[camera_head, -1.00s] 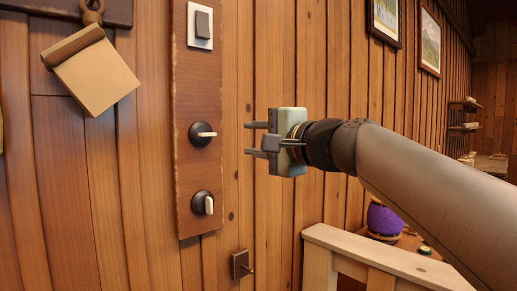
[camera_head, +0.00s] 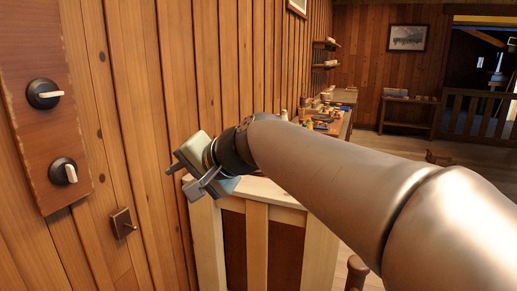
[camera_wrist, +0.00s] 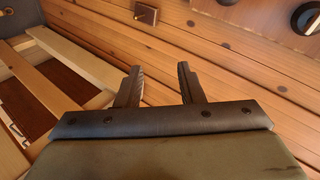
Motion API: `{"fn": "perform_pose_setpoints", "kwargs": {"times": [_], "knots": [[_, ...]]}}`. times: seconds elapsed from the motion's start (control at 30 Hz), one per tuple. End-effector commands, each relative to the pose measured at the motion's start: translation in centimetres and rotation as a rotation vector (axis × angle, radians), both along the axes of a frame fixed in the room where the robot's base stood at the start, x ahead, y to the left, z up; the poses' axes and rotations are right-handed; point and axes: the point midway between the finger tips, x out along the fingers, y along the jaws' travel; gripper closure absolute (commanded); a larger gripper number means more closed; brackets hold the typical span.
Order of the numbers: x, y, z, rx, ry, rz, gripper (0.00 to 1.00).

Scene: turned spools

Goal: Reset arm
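My gripper (camera_head: 181,180) is at the end of my arm, in front of the plank wall and just above a pale wooden frame. The wrist view shows its two dark fingers (camera_wrist: 159,72) spread apart with nothing between them, so it is open and empty. It is apart from the wall panel (camera_head: 30,125), which carries an upper black knob (camera_head: 45,94) and a lower black knob (camera_head: 63,172), each with a pale lever.
A small wall plate with a hook (camera_head: 123,222) sits low on the wall, left of my gripper. The pale wooden frame (camera_head: 257,245) stands close below my arm. A cluttered workbench (camera_head: 335,122) runs along the wall beyond. Open floor (camera_head: 472,165) lies to the right.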

Motion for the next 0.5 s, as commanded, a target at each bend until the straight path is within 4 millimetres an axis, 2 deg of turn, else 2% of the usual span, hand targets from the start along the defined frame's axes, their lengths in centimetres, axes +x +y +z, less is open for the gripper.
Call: {"fn": "perform_pose_setpoints", "kwargs": {"times": [0.03,0.17,0.3,0.4,0.5], "knots": [[-0.5,-2.8,-1.6,-0.103,0.018,-0.011,0.66],[-3.2,-10.2,-7.9,-0.363,0.082,0.001,0.66],[-8.0,-18.0,-13.4,-0.604,0.184,0.047,0.66],[-12.1,-22.6,-16.4,-0.739,0.263,0.099,0.66],[-15.8,-25.9,-18.5,-0.835,0.331,0.15,0.66]]}}
